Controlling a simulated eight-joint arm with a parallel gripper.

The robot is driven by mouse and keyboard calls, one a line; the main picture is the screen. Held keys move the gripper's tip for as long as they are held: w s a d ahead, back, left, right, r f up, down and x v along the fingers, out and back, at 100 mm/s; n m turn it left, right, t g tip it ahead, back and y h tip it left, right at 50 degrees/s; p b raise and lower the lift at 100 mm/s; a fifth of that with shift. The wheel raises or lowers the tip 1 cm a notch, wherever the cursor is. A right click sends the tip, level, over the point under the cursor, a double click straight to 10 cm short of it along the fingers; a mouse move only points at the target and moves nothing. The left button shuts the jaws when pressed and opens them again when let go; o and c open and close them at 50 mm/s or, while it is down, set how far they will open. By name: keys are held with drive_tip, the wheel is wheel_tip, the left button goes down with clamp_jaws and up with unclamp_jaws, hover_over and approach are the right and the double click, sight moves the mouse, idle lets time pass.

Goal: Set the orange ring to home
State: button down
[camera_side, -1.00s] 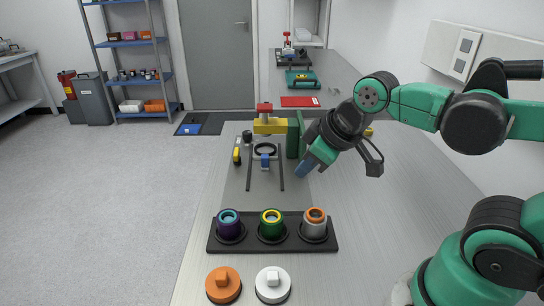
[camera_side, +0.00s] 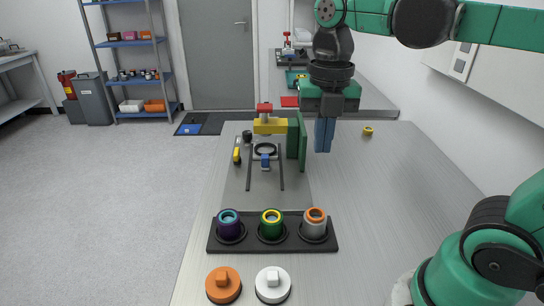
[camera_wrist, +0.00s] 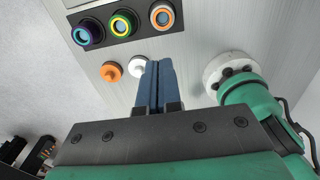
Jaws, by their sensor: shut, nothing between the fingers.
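The orange-topped ring is a grey cylinder with an orange rim (camera_side: 315,215), upright at the right end of the black rack (camera_side: 272,250). It also shows in the wrist view (camera_wrist: 162,16), above the fingertips. A purple cylinder with a teal rim (camera_side: 229,228) and a green one with a yellow rim (camera_side: 271,229) stand in the same rack. My gripper (camera_side: 325,150) points down behind and above the rack, right of the instrument's green column (camera_side: 302,145). Its blue fingers are shut and empty; they also show in the wrist view (camera_wrist: 158,62).
An orange knobbed cap (camera_side: 223,285) and a white one (camera_side: 272,285) lie in front of the rack. A small yellow piece (camera_side: 368,130) lies behind right.

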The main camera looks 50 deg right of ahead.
sight(313, 217)
idle(0.3)
wheel_tip(313, 217, down, 14)
idle(0.8)
drive_tip(key=shift+f, duration=1.05)
drive_tip(key=shift+r, duration=0.1)
drive_tip(key=shift+g, duration=0.3)
drive_tip(key=shift+w+r, duration=0.15)
drive_tip(key=shift+r, duration=2.1)
drive_tip(key=shift+w+r, duration=0.15)
drive_tip(key=shift+r, duration=2.05)
